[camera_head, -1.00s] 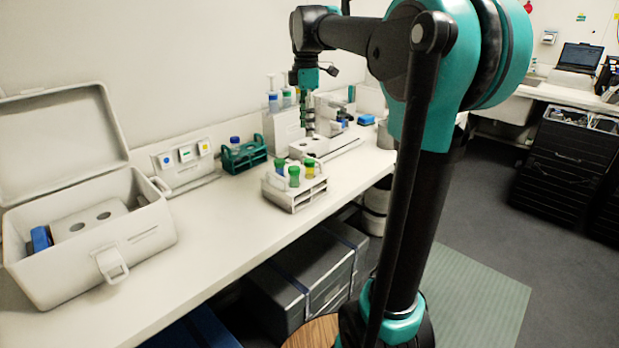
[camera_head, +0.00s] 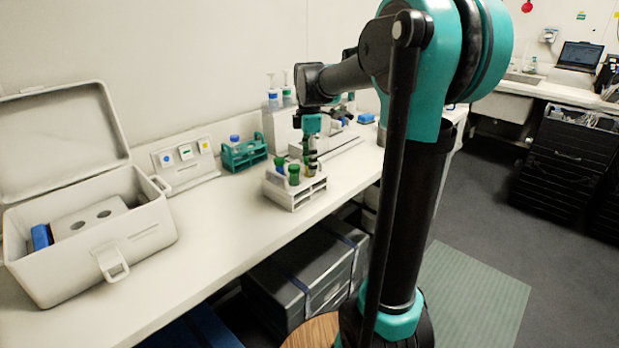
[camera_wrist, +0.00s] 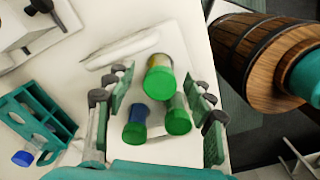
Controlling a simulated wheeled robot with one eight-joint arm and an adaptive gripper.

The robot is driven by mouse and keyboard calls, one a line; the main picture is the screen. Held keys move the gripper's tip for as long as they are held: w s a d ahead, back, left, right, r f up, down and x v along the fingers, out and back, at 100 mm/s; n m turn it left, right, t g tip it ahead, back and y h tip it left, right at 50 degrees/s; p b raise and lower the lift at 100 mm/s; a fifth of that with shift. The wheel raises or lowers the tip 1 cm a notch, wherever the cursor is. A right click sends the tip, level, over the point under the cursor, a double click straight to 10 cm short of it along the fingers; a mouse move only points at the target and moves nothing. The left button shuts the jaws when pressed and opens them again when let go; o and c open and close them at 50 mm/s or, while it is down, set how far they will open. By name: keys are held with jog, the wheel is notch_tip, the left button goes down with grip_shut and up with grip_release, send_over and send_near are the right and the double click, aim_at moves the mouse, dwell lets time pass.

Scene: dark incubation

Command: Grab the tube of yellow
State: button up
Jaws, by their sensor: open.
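The yellow tube (camera_wrist: 155,61) has a green cap and stands in a white rack (camera_head: 295,201) on the bench. In the head view it is mostly hidden behind my gripper (camera_head: 310,158). In the wrist view my gripper (camera_wrist: 160,90) is open, its fingers either side of the green caps, with the yellow tube's cap near the fingertips. I cannot tell whether the fingers touch it. A green tube (camera_head: 294,176) and a blue tube (camera_head: 280,167) stand beside it in the rack. They also show in the wrist view, green (camera_wrist: 178,115) and blue (camera_wrist: 135,127).
A teal rack (camera_head: 243,158) with a blue-capped tube stands behind to the left. An open white case (camera_head: 135,240) sits at the left of the bench. White equipment and pump bottles (camera_head: 273,98) stand behind my gripper. The front bench strip between case and white rack is clear.

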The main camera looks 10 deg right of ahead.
jog(key=shift+c, duration=0.5)
grip_shut()
